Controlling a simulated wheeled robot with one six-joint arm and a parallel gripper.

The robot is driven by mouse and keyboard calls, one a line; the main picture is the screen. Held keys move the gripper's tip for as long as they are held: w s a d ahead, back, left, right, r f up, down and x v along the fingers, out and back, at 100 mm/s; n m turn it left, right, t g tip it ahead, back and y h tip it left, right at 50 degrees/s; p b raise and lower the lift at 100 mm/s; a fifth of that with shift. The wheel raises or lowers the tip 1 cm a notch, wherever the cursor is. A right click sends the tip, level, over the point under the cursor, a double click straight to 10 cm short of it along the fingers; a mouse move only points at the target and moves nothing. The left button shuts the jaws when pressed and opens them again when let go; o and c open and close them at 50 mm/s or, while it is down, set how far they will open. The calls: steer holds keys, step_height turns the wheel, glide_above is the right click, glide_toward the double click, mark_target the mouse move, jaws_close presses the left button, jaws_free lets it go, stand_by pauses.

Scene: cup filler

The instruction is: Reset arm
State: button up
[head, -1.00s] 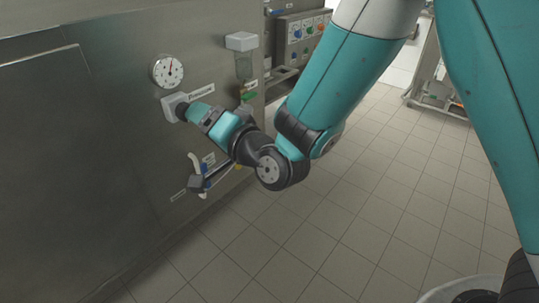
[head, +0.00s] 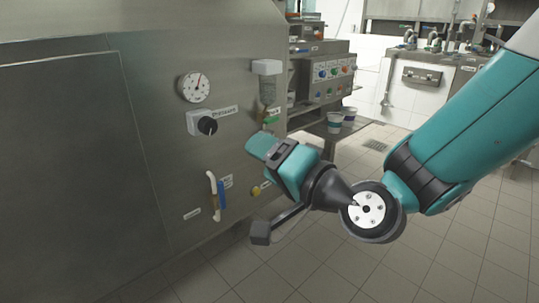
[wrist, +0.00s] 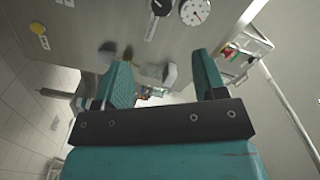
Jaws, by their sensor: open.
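My gripper (head: 265,149) is in front of the steel machine panel in the head view, to the right of and below a black rotary knob (head: 207,126) on a pale square base. It is apart from the knob. In the wrist view my gripper (wrist: 160,78) shows two teal fingers spread wide with nothing held between them. My arm reaches in from the right, bent at a dark joint. The fingertips are partly hidden by the gripper body in the head view.
A pressure gauge (head: 195,87) sits above the knob. A white and blue lever (head: 217,194) and a yellow button (head: 256,191) are lower on the panel. Tiled floor (head: 330,275) is clear at the front.

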steer(key=s+d+f+n+g+h, duration=0.3)
steer(key=s+d+n+g+h, duration=0.65)
steer(key=s+d+g, duration=0.6)
step_height(320, 180, up, 29)
steer(key=s+t+p, duration=0.2)
steer(key=s+p, duration=0.1)
steer(key=p, duration=2.6)
steer(key=shift+d+t+y, duration=0.3)
steer(key=shift+t+y, duration=0.05)
steer(key=shift+y, duration=0.1)
steer(key=shift+w+n, duration=0.1)
steer(key=shift+n, duration=0.15)
